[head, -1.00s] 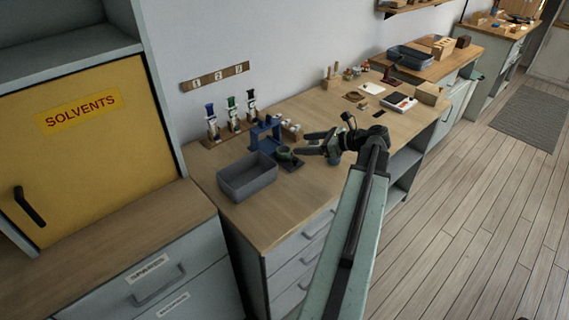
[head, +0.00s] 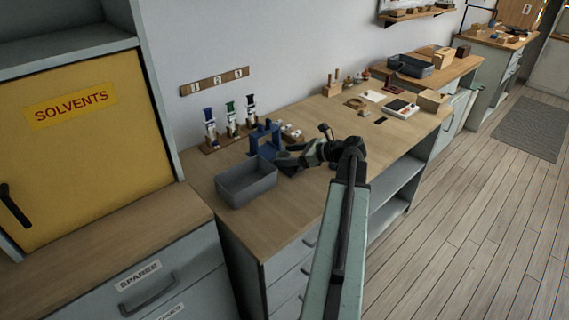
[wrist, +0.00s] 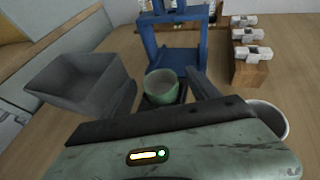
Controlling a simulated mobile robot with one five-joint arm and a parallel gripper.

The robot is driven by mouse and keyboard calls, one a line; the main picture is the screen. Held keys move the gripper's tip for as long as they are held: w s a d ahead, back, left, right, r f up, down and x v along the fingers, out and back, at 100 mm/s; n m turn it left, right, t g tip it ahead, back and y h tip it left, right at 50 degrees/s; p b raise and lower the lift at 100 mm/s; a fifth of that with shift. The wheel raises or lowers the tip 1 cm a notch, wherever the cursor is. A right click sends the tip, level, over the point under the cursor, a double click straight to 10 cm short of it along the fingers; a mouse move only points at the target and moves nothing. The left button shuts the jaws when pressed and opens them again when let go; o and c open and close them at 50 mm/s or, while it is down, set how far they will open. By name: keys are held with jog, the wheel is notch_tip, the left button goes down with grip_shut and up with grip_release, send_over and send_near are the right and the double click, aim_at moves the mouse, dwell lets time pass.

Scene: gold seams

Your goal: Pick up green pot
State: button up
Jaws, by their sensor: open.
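The green pot (wrist: 162,90) stands upright on a dark base in the wrist view, in front of a blue frame (wrist: 178,45). My gripper (wrist: 164,86) is open, with one dark finger to the left of the pot and one to the right. I cannot tell whether either finger touches it. In the head view my gripper (head: 284,160) is low over the workbench, beside the grey bin, and it hides the pot there.
The grey bin (head: 246,187) is close on the left, and also shows in the wrist view (wrist: 78,85). The blue frame (head: 262,143) stands just behind. A pale round cup (wrist: 270,118) is at the right of my wrist.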

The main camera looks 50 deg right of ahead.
jog(key=c, duration=1.4)
jog(key=shift+r, duration=0.15)
jog(key=shift+r+p, duration=0.25)
jog(key=shift+p, duration=0.15)
notch_tip(320, 180, up, 3)
jog(key=p, duration=0.3)
jog(key=shift+r, duration=0.15)
jog(key=s+d+r+p, duration=0.1)
jog(key=s+d, duration=0.2)
jog(key=s, duration=1.3)
